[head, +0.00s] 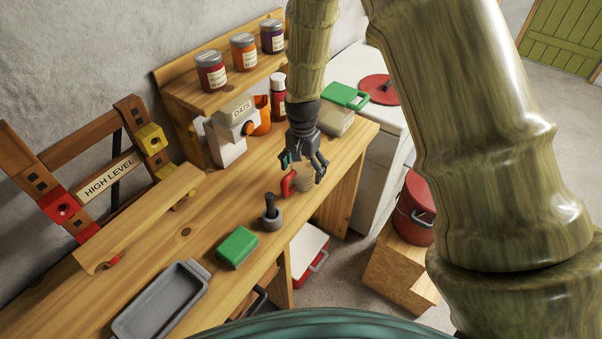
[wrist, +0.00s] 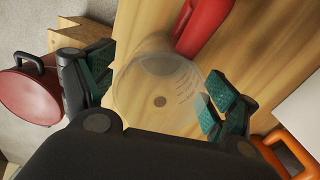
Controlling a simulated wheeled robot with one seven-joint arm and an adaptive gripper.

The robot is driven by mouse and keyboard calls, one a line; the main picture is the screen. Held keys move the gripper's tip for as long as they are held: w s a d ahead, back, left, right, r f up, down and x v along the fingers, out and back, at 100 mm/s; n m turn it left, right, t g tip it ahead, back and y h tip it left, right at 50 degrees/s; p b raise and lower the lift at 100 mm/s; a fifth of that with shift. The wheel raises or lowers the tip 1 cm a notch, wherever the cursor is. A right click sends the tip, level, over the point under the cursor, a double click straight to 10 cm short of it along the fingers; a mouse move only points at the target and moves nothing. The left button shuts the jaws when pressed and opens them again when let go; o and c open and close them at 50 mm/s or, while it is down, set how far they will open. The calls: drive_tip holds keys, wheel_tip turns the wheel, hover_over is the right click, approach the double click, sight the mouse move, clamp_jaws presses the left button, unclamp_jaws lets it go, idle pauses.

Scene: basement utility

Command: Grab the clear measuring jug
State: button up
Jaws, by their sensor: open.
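The clear measuring jug (head: 304,181) stands on the wooden workbench, below my gripper (head: 306,163) in the head view. My gripper's body hides the lower part of the wrist view.
A grey mortar with a pestle (head: 271,214), a green block (head: 237,248) and a grey tray (head: 160,303) are on the workbench to the left. An oats dispenser (head: 228,134) and a green-lidded container (head: 338,118) stand behind. A red pot (head: 413,213) is beyond the bench's right edge.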

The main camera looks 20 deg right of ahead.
drive_tip(key=c, duration=1.2)
drive_tip(key=shift+r, duration=0.15)
